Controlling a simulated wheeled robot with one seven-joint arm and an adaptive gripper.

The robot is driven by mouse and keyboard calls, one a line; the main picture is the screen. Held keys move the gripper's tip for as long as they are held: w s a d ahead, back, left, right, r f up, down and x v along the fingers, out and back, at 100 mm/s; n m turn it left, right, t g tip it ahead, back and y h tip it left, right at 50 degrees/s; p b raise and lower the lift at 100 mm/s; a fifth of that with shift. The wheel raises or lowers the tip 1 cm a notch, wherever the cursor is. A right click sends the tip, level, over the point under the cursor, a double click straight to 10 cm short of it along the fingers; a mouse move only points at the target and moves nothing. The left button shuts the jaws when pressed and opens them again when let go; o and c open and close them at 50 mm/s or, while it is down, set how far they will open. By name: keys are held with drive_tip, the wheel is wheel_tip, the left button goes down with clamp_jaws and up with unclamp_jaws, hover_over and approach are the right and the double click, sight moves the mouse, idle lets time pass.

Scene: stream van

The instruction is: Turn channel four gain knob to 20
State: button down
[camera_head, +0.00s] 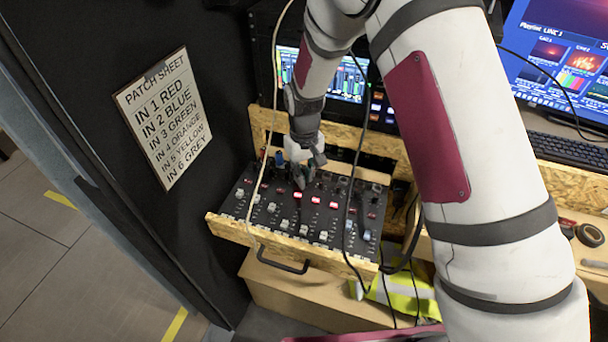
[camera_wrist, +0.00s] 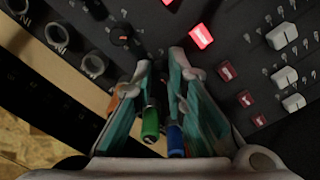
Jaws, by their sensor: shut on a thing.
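The mixer panel (camera_head: 262,226) is dark, with rows of knobs, lit red buttons and pale fader caps. My gripper (camera_head: 302,182) reaches down onto its upper middle part. In the wrist view my gripper (camera_wrist: 163,66) has its fingertips close together at the panel, shut on a small dark knob that is mostly hidden. I cannot read its setting or channel number. Another dark knob (camera_wrist: 121,36) with an orange mark sits left of the fingertips. A green plug (camera_wrist: 150,124) and a blue plug (camera_wrist: 175,139) show between the fingers, nearer the palm.
A patch sheet (camera_head: 162,117) on the dark wall lists IN 4 ORANGE. A thin pale cable (camera_head: 266,150) and a black cable (camera_head: 347,205) hang across the panel. A wooden frame (camera_head: 225,229) with a black handle (camera_head: 284,265) borders its front. Screens stand behind.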

drive_tip(key=m, duration=0.4)
drive_tip(key=shift+m, duration=2.6)
drive_tip(key=c, duration=1.6)
unclamp_jaws()
drive_tip(key=shift+r, duration=0.1)
wheel_tip(320, 180, up, 12)
drive_tip(key=shift+f, duration=0.1)
